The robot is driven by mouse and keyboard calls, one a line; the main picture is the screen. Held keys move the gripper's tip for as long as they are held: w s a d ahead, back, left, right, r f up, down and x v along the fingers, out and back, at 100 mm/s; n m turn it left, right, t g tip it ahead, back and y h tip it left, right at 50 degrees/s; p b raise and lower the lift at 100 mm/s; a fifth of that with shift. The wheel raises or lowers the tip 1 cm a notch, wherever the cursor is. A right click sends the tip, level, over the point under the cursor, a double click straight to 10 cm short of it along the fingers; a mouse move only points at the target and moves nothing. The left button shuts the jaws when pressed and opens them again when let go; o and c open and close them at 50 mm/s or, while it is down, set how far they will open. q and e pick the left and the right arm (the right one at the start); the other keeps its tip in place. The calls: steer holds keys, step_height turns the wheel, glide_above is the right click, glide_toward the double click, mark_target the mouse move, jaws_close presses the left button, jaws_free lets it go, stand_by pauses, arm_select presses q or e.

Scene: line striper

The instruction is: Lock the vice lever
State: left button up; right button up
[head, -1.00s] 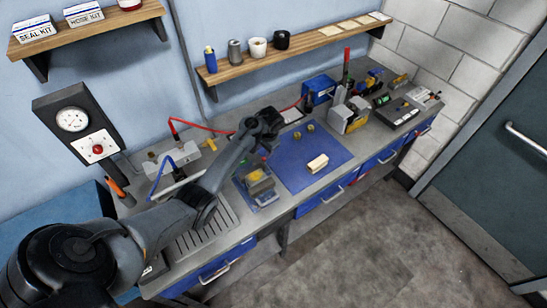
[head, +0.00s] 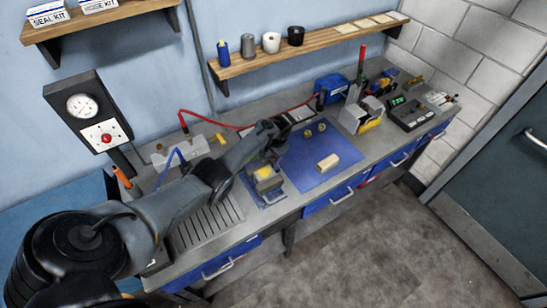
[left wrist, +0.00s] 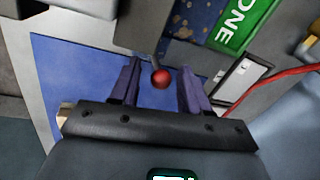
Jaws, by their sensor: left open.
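The small grey vice (head: 268,185) stands on the bench at the left edge of the blue mat, with a yellow piece at its top. My left gripper (head: 272,143) is just behind and above it in the head view; my arm hides part of this area. In the left wrist view a red ball knob (left wrist: 161,78) on a thin grey stem, which looks like the lever's end, shows between the two open fingers of my left gripper (left wrist: 159,68). I cannot tell whether either finger touches it. My right gripper is not in view.
The blue mat (head: 335,150) holds a pale block (head: 327,163) and small brass parts (head: 315,128). A fixture with a red upright handle (head: 361,55) stands farther right. A red hose (head: 220,122) runs behind my arm. The front middle of the mat is clear.

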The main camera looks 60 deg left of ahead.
arm_select(q)
steer(key=shift+a+f, duration=0.1)
steer(key=shift+f, duration=0.15)
jaws_close()
stand_by(0.3)
